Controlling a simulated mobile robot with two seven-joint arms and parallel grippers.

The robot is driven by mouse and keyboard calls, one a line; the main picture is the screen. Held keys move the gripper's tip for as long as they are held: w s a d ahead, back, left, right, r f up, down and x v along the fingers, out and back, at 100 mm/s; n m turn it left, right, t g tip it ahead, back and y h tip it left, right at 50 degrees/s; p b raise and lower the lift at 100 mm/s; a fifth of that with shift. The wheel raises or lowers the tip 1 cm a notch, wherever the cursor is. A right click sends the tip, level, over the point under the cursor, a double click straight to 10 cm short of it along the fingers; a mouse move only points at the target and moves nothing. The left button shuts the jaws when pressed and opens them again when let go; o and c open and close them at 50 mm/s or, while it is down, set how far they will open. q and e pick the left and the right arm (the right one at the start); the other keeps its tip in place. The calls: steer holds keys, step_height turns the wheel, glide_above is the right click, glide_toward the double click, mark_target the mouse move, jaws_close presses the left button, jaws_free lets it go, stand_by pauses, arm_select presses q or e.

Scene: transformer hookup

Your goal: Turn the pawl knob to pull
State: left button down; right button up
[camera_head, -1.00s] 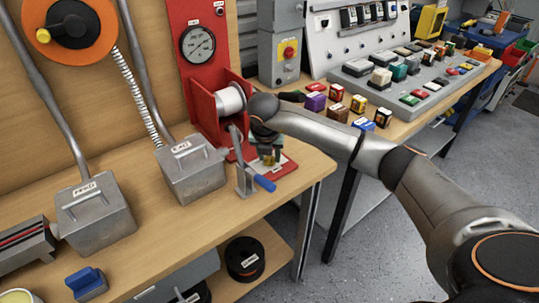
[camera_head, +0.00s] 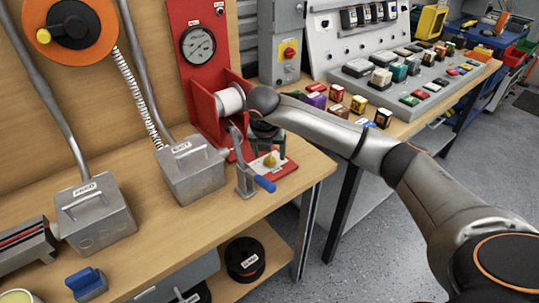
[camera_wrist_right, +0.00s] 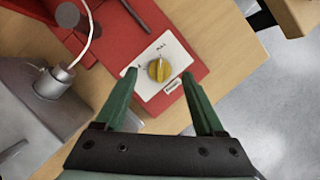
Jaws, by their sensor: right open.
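The pawl knob (camera_wrist_right: 159,69) is a round yellow knob on a white label plate (camera_wrist_right: 172,50) fixed to the red winch base (camera_wrist_right: 195,35). In the head view the knob (camera_head: 269,160) shows near the table's right corner. My right gripper (camera_wrist_right: 159,76) is open, with its two green fingers apart on either side of the knob in the wrist picture. In the head view the right gripper (camera_head: 266,140) hangs above and behind the knob, apart from it and partly hidden by its own wrist. The plate's small lettering is hard to read. My left gripper is not in view.
The crank with a blue handle (camera_head: 264,183) stands close beside the knob, at the table's front. The white spool (camera_head: 230,101) and red winch frame (camera_head: 205,118) are behind it. Grey metal boxes (camera_head: 193,176) stand to the left. Bare wood (camera_head: 304,170) lies right of the base.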

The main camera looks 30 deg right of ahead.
steer(key=v, duration=1)
steer(key=shift+r, duration=0.2)
steer(key=shift+s+f, duration=0.1)
steer(key=shift+s, duration=0.05)
